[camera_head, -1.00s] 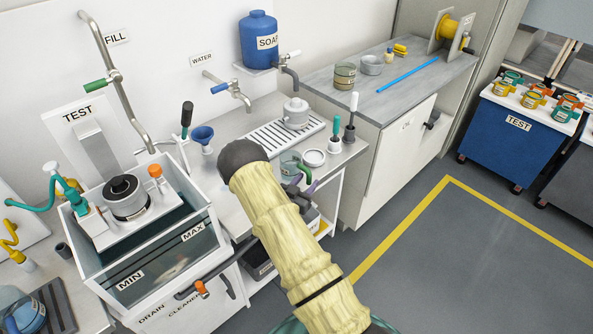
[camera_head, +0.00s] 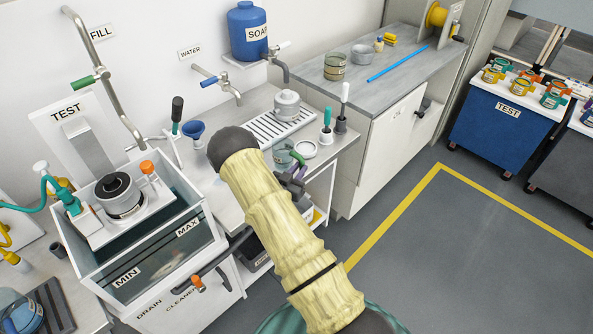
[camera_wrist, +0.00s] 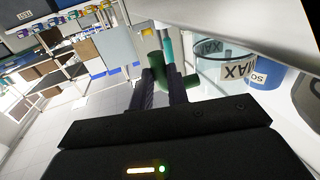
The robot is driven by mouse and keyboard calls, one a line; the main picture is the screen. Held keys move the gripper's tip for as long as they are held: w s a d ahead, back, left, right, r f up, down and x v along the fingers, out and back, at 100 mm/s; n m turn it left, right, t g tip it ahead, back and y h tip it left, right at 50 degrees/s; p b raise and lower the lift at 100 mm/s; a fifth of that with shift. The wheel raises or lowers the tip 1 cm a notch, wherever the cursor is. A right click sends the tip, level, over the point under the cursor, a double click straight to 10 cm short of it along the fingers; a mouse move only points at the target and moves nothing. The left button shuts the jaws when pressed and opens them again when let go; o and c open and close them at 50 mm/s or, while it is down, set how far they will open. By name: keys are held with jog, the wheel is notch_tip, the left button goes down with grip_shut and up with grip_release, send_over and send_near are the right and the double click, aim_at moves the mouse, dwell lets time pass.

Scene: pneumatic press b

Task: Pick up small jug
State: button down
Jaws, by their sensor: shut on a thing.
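The small jug (camera_head: 282,155) is a clear glass vessel with a green handle. It stands near the front edge of the steel counter, beside a round white dish (camera_head: 303,149). My gripper (camera_head: 297,172) is at its handle side, partly hidden behind my arm in the head view. In the wrist view, the fingers of my gripper (camera_wrist: 161,82) are shut on the green handle, and the jug's glass wall (camera_wrist: 207,72) shows to the right of them. Whether the jug's base touches the counter is hard to tell.
A metal pot (camera_head: 287,106) stands on the drain grille behind. A glass-walled tank (camera_head: 150,265) lies to the left. The floor (camera_head: 460,265) at right is clear.

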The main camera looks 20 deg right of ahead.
notch_tip(320, 180, up, 8)
jog(key=p, duration=0.3)
jog(key=shift+p, duration=0.4)
jog(key=shift+s+r, duration=0.1)
jog(key=shift+a, duration=0.15)
